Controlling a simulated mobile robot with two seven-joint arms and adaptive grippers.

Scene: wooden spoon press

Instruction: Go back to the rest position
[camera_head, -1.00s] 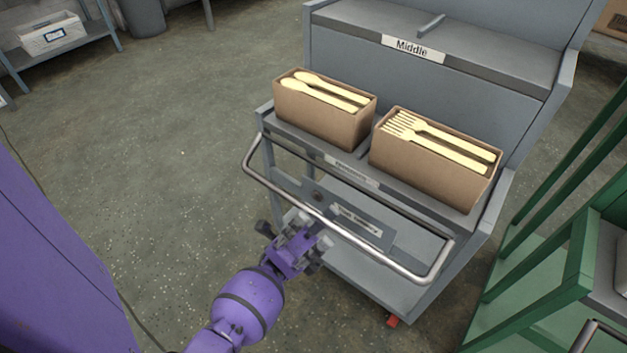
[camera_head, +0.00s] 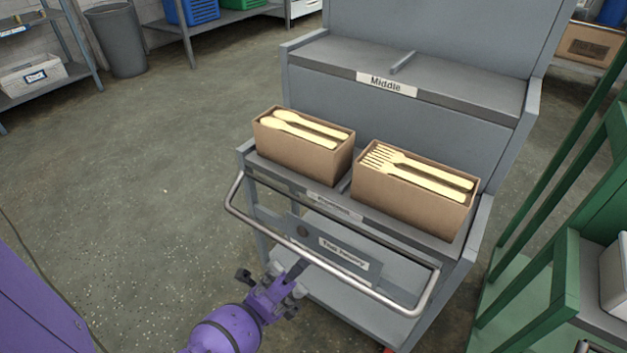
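My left gripper (camera_head: 285,280), on a purple arm, is at the lower middle of the head view, close to the cart's metal handle bar (camera_head: 332,280). I see nothing held in it. Its fingers are small and partly overlapped by its own links, so I cannot tell whether it is open or shut, or whether it touches the bar. My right gripper is not in view. A brown box of wooden spoons (camera_head: 303,151) and a brown box of wooden forks (camera_head: 409,203) stand side by side on the grey cart's front shelf.
The grey cart's upper shelf (camera_head: 455,93), labelled "Middle", is empty behind the boxes. A green frame (camera_head: 553,290) stands at the right. A purple surface (camera_head: 35,305) is at the lower left. Grey floor (camera_head: 150,170) is clear at the left. A bin (camera_head: 117,42) and racks stand behind.

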